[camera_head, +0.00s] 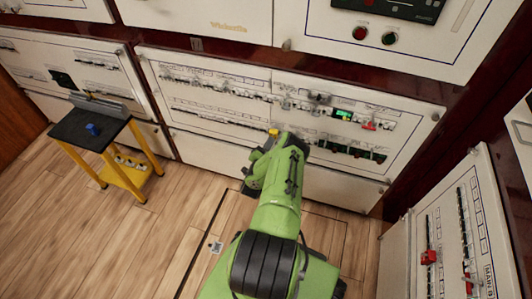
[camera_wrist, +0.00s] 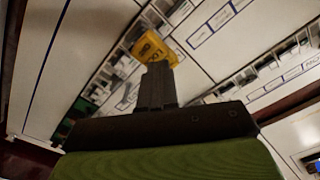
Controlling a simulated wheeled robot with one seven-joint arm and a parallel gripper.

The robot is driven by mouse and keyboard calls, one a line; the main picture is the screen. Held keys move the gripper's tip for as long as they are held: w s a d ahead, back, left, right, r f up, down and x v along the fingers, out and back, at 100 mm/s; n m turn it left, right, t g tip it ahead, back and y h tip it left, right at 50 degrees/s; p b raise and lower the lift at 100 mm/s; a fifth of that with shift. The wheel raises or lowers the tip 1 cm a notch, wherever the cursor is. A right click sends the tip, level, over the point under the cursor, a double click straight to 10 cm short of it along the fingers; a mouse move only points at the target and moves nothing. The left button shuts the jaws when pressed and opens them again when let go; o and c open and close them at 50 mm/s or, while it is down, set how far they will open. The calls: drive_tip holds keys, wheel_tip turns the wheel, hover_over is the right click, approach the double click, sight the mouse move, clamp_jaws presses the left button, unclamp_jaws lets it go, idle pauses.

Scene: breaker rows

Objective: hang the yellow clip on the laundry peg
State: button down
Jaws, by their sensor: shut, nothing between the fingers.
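The yellow clip (camera_wrist: 153,46) is at a breaker row of the centre panel, just past my fingertips in the wrist view. It also shows in the head view as a small yellow patch (camera_head: 273,131) beyond my arm. My gripper (camera_wrist: 158,70) is shut with nothing held. Its fingertips overlap the clip's lower edge in the picture; I cannot tell whether they touch it. The peg behind the clip is hidden. The labels are too small to read, so I cannot tell which peg is the laundry one.
The centre panel (camera_head: 222,148) has two breaker rows, with a red clip (camera_head: 369,126) at the right. A small black-topped stand (camera_head: 72,128) with a blue object (camera_head: 93,129) is at the left. Another panel with red clips (camera_head: 428,257) stands at the right. Wooden floor (camera_head: 135,240) is clear at the left.

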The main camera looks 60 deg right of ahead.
drive_tip(key=shift+d+r, duration=0.1)
drive_tip(key=shift+d, duration=0.2)
drive_tip(key=shift+d, duration=0.25)
